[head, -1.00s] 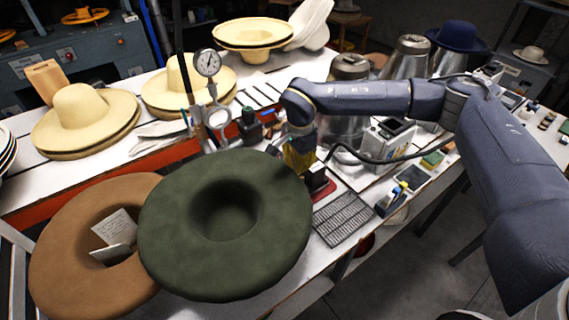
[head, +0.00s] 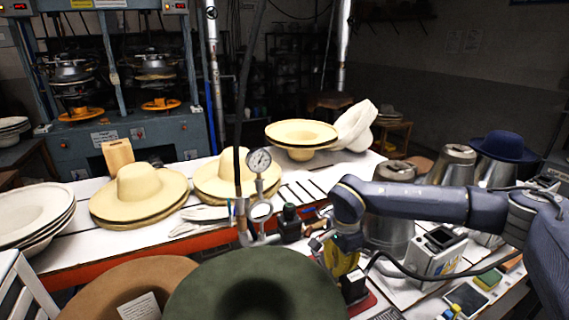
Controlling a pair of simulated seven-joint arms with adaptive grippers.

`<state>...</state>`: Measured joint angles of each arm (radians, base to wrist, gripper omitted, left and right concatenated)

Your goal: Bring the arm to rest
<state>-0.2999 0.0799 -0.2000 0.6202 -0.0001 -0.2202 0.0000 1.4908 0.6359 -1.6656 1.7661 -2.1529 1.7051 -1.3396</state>
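My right arm (head: 440,205) comes in from the right, above the workbench, and bends down at its wrist. My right gripper (head: 330,252) points down beside a yellow-and-black part, just behind the right side of the dark green hat (head: 255,292). Its fingers are small and dark against the clutter, so I cannot tell whether they are open or shut. I see nothing clearly held. My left arm and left gripper are not in view.
A brown hat (head: 105,285) with a paper tag lies at the front left. Straw hats (head: 140,190) and a dial gauge (head: 258,160) on a stand are behind. Metal cones (head: 452,165), a blue hat (head: 503,147) and a small boxy device (head: 435,255) crowd the right.

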